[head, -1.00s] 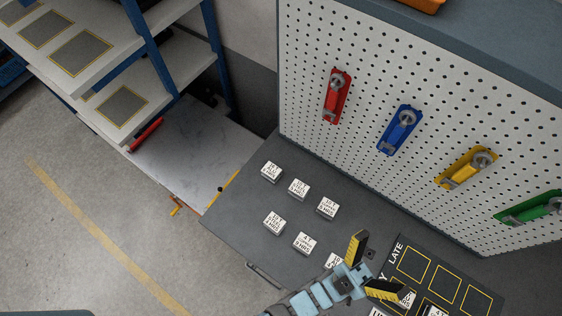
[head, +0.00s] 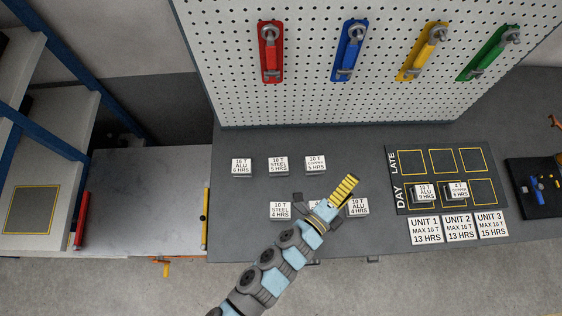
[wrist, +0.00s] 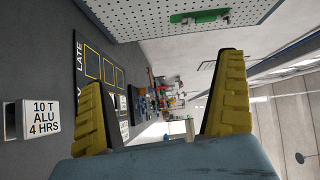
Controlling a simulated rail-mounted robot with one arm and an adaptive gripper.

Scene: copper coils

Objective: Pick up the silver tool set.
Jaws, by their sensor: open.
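My gripper (head: 343,190) is over the workbench in the head view, among the small white labelled blocks. In the wrist view its yellow fingers (wrist: 160,108) stand wide apart with nothing between them. I cannot pick out a plainly silver tool set. On the pegboard hang red (head: 270,55), blue (head: 348,52), yellow (head: 421,53) and green (head: 488,54) holders, each with a grey metal part at the top. A dark tray (head: 543,207) with small blue and yellow items lies at the bench's right end, cut off by the frame.
Labelled blocks stand on the grey workbench (head: 235,220). A black schedule board (head: 398,165) with yellow squares holds two blocks; white unit cards (head: 457,227) lie before it. The pegboard (head: 310,100) rises behind. A blue-posted shelf (head: 75,135) stands left.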

